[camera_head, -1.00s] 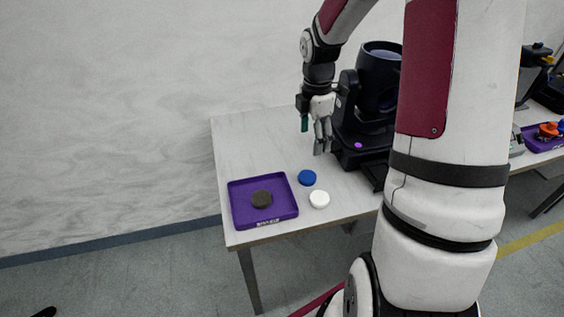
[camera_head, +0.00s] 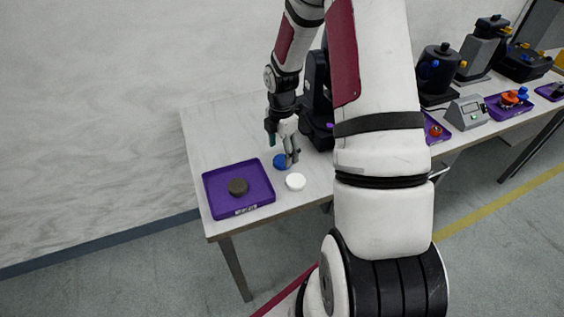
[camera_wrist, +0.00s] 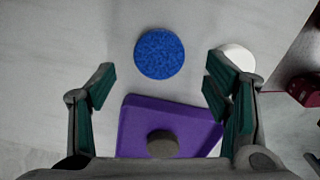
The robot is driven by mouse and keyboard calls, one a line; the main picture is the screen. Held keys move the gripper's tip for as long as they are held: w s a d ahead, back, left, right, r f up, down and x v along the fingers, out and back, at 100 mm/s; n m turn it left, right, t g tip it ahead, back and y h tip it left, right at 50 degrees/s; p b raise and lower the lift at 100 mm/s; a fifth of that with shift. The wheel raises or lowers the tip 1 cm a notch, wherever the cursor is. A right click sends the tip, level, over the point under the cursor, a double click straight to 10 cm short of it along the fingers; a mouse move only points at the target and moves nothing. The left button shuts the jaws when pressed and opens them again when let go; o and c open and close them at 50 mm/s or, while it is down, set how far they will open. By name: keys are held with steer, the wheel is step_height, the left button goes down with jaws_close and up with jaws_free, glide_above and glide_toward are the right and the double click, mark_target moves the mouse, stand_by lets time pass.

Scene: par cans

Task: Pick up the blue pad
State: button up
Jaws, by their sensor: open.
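The blue pad (camera_wrist: 159,53) is a round disc with a speckled top, lying flat on the white table. In the wrist view it lies beyond my open fingers, a little above the middle of the gap between them. My gripper (camera_wrist: 160,90) is open and empty. In the head view my gripper (camera_head: 290,163) is just above and beside the blue pad (camera_head: 280,161), covering part of its right side. I cannot tell whether the fingers touch it.
A purple tray (camera_head: 215,206) holding a dark round pad (camera_head: 238,187) is at left. A white pad (camera_head: 295,182) lies close to the blue one. A black stage light (camera_head: 317,100) stands behind my arm. More trays and devices stand on a table at right.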

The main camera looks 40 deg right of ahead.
mark_target(281, 160)
steer(key=shift+f, duration=1.8)
steer(key=c, duration=0.9)
steer(key=shift+o, duration=0.2)
steer(key=shift+r, duration=0.15)
steer(key=shift+r, duration=0.25)
steer(key=r, duration=0.3)
steer(key=shift+s+a, duration=0.1)
steer(key=shift+s, duration=0.15)
steer(key=s+a, duration=0.2)
steer(key=s, duration=0.2)
steer(key=s+a, duration=0.2)
steer(key=s, duration=0.3)
steer(key=s+a+r, duration=0.1)
steer(key=s+a, duration=0.2)
steer(key=s, duration=0.1)
steer(key=shift+s+r, duration=0.1)
steer(key=shift+s, duration=0.25)
